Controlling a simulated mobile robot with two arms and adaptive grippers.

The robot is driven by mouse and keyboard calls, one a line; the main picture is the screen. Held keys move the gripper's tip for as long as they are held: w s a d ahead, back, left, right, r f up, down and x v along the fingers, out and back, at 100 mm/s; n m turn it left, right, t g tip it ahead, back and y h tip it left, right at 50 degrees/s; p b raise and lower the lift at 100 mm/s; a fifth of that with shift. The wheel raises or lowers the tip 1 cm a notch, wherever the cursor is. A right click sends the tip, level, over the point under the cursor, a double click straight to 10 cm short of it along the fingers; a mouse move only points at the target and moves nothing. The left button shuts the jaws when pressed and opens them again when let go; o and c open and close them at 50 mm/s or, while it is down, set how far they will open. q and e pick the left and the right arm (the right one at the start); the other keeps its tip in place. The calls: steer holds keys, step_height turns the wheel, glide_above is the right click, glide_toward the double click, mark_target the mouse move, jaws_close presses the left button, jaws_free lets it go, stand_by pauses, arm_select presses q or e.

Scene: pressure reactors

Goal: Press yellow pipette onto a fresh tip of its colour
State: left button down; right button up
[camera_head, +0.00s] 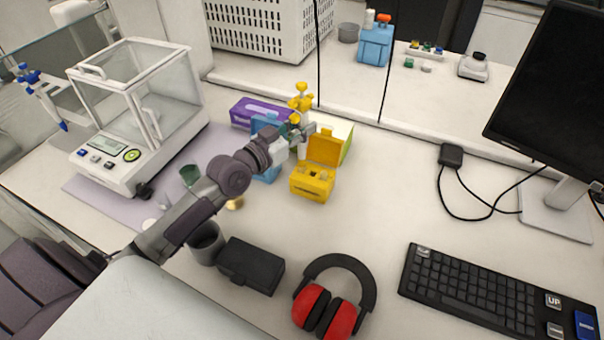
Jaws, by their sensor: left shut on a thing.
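The yellow pipette (301,101) is upright above the bench, its yellow top showing over my left gripper (302,132). My left gripper is shut on it around its body. The yellow tip box (312,186) stands just in front and to the right of the gripper, with its lid (323,149) raised at the back. A few dark spots show in its top, but single tips are too small to tell. The pipette's lower end is hidden by the gripper and the lid. A blue box (266,172) is partly hidden behind my left arm. My right gripper is not in view.
A purple box (257,111) stands behind the gripper. A glass balance (137,115) is at left, with a blue pipette (43,92) beyond. A black box (251,265), red earmuffs (328,311) and keyboard (495,295) lie in front. The bench right of the tip box is clear.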

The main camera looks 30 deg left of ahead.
mark_target(302, 98)
arm_select(q)
step_height(302, 98, up, 9)
steer(key=p, duration=0.8)
steer(key=shift+f, duration=0.2)
steer(key=shift+w, duration=0.1)
